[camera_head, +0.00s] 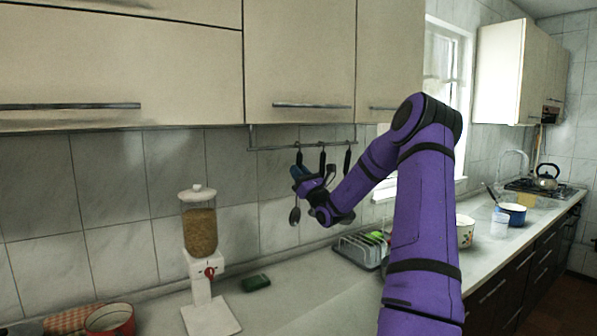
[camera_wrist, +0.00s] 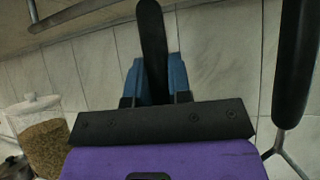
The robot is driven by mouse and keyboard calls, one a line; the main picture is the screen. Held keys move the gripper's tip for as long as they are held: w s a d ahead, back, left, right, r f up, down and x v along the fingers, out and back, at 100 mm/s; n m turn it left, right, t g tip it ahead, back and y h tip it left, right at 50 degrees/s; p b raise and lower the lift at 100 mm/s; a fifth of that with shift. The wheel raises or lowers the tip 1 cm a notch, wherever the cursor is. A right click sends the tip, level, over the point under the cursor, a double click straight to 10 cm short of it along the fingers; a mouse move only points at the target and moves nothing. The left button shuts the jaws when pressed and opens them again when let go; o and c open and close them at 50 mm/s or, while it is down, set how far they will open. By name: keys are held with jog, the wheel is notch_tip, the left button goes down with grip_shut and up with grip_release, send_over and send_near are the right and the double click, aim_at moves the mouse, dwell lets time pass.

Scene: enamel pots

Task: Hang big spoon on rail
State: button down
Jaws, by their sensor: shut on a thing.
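My gripper (camera_head: 299,173) is up at the wall under the rail, its blue fingers shut on the black handle of the big spoon (camera_wrist: 152,40). The handle stands between the fingers in the wrist view, its lower part hidden by my gripper. In the head view the handle top reaches close to the rail (camera_head: 275,148), and a silver spoon bowl (camera_head: 295,215) shows below my gripper. I cannot tell whether the spoon is hooked on the rail. The rail also shows at the top left of the wrist view (camera_wrist: 75,14).
Other black-handled utensils (camera_head: 347,158) hang right of the spoon; one handle is close by in the wrist view (camera_wrist: 293,65). Cabinets (camera_head: 300,55) overhang the rail.

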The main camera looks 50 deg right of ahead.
jog(key=c, duration=1)
grip_release()
jog(key=shift+o, duration=0.2)
jog(key=v, duration=1)
jog(key=shift+s+f, duration=0.25)
jog(key=shift+s, duration=0.05)
